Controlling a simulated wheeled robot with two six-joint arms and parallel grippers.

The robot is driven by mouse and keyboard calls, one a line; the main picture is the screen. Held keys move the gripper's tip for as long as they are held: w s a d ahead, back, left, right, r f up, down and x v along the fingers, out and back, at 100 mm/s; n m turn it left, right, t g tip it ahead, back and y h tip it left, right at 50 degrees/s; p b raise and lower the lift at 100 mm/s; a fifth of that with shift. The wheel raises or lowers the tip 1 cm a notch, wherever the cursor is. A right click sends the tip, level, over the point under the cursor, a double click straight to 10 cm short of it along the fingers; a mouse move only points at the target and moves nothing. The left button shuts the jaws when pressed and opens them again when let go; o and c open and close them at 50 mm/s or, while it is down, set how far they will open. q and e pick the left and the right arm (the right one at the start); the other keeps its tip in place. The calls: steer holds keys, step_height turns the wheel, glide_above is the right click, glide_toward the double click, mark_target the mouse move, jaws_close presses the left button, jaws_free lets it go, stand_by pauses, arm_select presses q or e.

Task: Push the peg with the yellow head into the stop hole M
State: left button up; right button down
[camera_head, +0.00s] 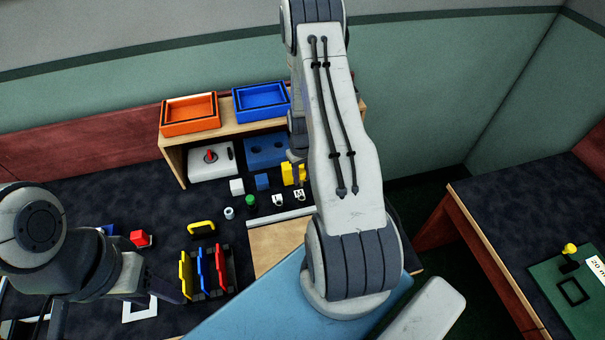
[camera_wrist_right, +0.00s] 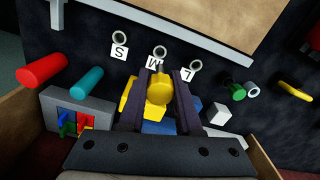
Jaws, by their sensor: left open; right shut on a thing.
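My right gripper (camera_wrist_right: 160,86) is shut on the yellow-headed peg (camera_wrist_right: 159,90) in the right wrist view. My left gripper (camera_head: 170,289) is open, low at the left.
Rings S (camera_wrist_right: 119,37) and L (camera_wrist_right: 194,66) flank M. A yellow block (camera_wrist_right: 128,98), blue block (camera_wrist_right: 157,127), white cube (camera_wrist_right: 217,113) and green peg (camera_wrist_right: 237,92) stand nearby. A wooden shelf (camera_head: 173,152) bears orange (camera_head: 191,127) and blue trays. A coloured rack (camera_head: 207,292) stands near my left gripper.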

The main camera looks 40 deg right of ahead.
mark_target(302, 186)
steer(key=shift+f, duration=0.1)
steer(key=shift+f+b, duration=2.3)
steer(key=shift+f, duration=0.5)
steer(key=shift+f+b, duration=1.4)
steer(key=shift+f, duration=0.35)
steer(key=c, duration=0.5)
jaws_free()
steer(key=shift+r, duration=0.15)
step_height(302, 186, up, 10)
steer(key=shift+r+b, duration=0.15)
steer(key=shift+b, duration=0.6)
